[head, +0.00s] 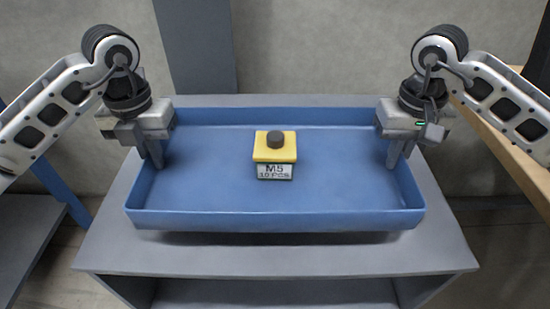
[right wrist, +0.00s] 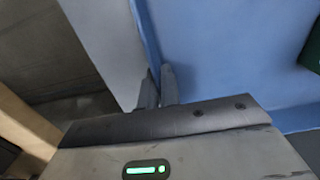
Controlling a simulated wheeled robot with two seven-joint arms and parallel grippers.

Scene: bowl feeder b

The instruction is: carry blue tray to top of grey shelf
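The blue tray (head: 205,219) is level over the top of the grey shelf (head: 270,262). A dark shadow lies under its front edge; I cannot tell whether it touches the shelf or hovers just above. My left gripper (head: 154,153) points down at the tray's left wall, closed about it. My right gripper (head: 396,153) is at the right wall. In the right wrist view the fingers of my right gripper (right wrist: 157,87) are close together with the tray's wall (right wrist: 148,35) between them. The left gripper's outer finger is partly hidden.
A wooden beam (head: 490,135) runs at the right. A grey surface with a blue post (head: 62,195) stands at the left. A wall is behind.

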